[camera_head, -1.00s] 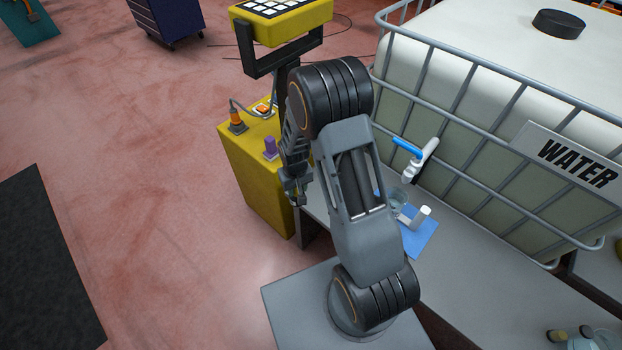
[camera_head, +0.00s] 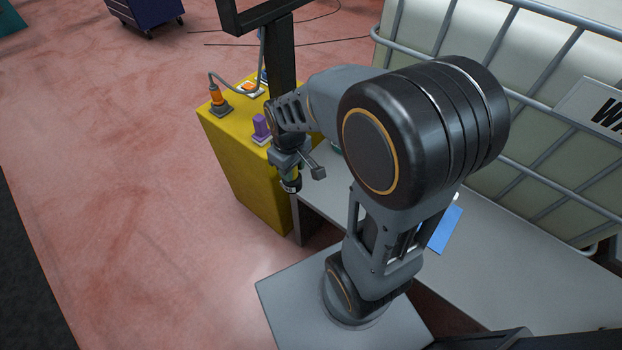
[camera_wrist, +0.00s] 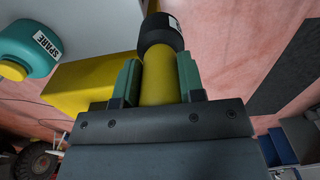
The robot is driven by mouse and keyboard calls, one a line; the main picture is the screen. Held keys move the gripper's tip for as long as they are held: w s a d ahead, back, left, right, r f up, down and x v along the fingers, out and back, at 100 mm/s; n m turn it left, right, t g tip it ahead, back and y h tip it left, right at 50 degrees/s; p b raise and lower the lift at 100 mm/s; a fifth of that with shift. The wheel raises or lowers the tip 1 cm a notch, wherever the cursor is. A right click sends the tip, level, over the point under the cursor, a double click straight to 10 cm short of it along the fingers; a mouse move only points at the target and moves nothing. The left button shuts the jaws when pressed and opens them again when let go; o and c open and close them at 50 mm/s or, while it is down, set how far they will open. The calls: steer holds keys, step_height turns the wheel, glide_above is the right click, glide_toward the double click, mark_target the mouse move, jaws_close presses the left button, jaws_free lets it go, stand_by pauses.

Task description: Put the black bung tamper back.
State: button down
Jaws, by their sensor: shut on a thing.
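My gripper (camera_head: 299,168) is shut on the black bung tamper (camera_head: 291,184) and holds it in the air beside the yellow cabinet's near side. In the wrist view the two green-padded fingers (camera_wrist: 160,82) press on the tamper's yellow handle from both sides. Its black head (camera_wrist: 160,33) points away from the wrist and carries a small pale label, only partly visible. No place for the tamper can be made out in these frames.
The yellow cabinet (camera_head: 243,165) bears an orange connector (camera_head: 218,99) and a purple part (camera_head: 261,127). The grey bench (camera_head: 500,255) with a blue sheet (camera_head: 444,230) runs before the caged tank (camera_head: 545,110). A teal piece marked SPARE (camera_wrist: 30,42) shows in the wrist view. Floor at left is clear.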

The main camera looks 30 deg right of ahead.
steer(key=w+d+f, duration=0.3)
steer(key=f, duration=0.1)
steer(key=w+d+f, duration=0.3)
steer(key=d+f, duration=0.1)
steer(key=w+d+f+b, duration=0.1)
steer(key=w+d+f, duration=0.2)
steer(key=f, duration=0.1)
steer(key=shift+w+d+f, duration=0.15)
steer(key=shift+w+f, duration=0.15)
steer(key=shift+f, duration=0.1)
stand_by(0.4)
steer(key=shift+f+b, duration=0.15)
steer(key=shift+b, duration=0.2)
steer(key=c, duration=0.7)
jaws_free()
